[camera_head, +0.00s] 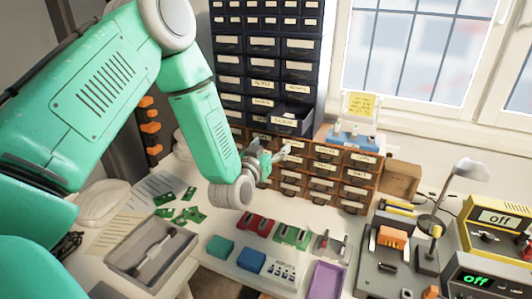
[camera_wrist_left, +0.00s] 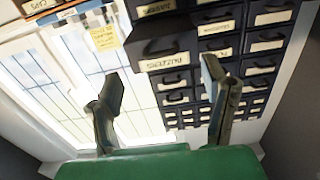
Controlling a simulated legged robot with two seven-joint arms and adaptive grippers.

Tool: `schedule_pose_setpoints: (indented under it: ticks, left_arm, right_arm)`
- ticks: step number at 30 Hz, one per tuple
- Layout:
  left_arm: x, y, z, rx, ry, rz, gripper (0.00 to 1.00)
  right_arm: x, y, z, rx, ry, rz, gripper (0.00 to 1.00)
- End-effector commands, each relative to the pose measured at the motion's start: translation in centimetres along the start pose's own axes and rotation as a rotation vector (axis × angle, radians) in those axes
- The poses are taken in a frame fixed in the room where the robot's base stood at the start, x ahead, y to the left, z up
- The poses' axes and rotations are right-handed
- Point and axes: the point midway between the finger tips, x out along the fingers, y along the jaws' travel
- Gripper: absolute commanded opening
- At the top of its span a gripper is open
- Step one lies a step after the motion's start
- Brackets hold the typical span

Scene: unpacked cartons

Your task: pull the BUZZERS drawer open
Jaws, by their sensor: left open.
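The BUZZERS drawer (camera_wrist_left: 158,47) is a dark drawer with a pale label, upside down in the left wrist view. It sticks out partly from the dark cabinet. In the head view the same protruding drawer (camera_head: 287,121) is at the cabinet's lower right. My left gripper (camera_head: 279,155) is in front of the cabinets, just below and left of that drawer. In the left wrist view its two fingers (camera_wrist_left: 160,82) are spread wide with nothing between them, and the drawer front shows beyond the gap. I cannot tell whether a finger touches it. My right gripper is not in view.
A brown drawer cabinet (camera_head: 341,176) stands below and right of the dark one. A yellow note (camera_head: 361,104) and a window are to the right. The bench holds a grey tray (camera_head: 152,252), red and green parts, a lamp (camera_head: 455,178) and yellow instruments.

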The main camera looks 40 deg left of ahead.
Motion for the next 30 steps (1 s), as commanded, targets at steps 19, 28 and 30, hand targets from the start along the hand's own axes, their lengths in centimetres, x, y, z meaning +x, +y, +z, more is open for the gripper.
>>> schedule_pose_setpoints:
  ticks: [19, 28, 30]
  left_arm:
    - [-4.1, 0.0, 0.1, 0.000, -0.001, 0.000, 0.67]
    - [-4.2, 0.1, 0.5, 0.001, -0.010, 0.004, 0.67]
    - [-4.6, 0.6, 2.0, 0.004, -0.044, 0.017, 0.67]
  right_arm:
    - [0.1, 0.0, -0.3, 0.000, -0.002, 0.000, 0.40]
    - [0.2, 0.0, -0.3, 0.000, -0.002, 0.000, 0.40]
    - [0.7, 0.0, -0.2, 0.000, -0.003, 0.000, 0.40]
